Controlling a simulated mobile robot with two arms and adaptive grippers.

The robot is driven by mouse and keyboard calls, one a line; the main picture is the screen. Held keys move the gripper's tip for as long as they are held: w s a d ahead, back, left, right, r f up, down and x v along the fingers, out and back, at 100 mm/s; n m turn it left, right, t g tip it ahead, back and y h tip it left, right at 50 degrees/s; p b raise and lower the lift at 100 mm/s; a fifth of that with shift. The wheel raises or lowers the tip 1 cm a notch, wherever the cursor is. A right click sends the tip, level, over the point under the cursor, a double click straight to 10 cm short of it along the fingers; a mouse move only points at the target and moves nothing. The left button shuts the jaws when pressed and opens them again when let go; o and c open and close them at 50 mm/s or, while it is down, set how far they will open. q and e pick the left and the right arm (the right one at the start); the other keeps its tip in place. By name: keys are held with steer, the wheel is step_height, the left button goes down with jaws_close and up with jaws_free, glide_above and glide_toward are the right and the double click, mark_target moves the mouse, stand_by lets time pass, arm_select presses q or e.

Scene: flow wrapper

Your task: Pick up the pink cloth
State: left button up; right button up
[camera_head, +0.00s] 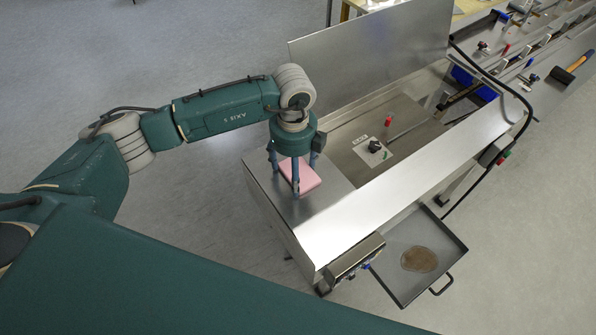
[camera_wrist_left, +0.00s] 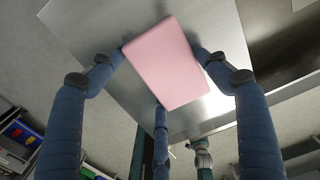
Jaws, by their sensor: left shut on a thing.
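The pink cloth (camera_head: 302,177) looks like a flat, folded pink rectangle at the near left end of the steel machine top (camera_head: 262,170). My left gripper (camera_head: 292,182) points straight down over it, its blue fingers around the cloth. In the left wrist view the cloth (camera_wrist_left: 167,63) lies between the fingertips of my left gripper (camera_wrist_left: 170,70), which are closed in on its edges. Part of the cloth is hidden behind the fingers in the head view. Whether it is lifted off the steel I cannot tell. My right gripper is not in view.
An upright steel panel (camera_head: 370,55) stands behind the cloth. Right of it is a recess with a black knob (camera_head: 375,146) and a red part (camera_head: 388,121). A grey tray (camera_head: 398,277) with a brown round patch juts out at the front. Floor is clear on the left.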

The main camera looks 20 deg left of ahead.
arm_select(q)
steer(key=shift+r, duration=0.1)
steer(key=shift+w+r+b, duration=0.1)
steer(key=shift+r+b, duration=0.2)
steer(key=shift+r, duration=0.35)
step_height(320, 180, up, 19)
steer(key=b, duration=0.4)
steer(key=shift+f, duration=0.2)
steer(key=shift+o, duration=0.6)
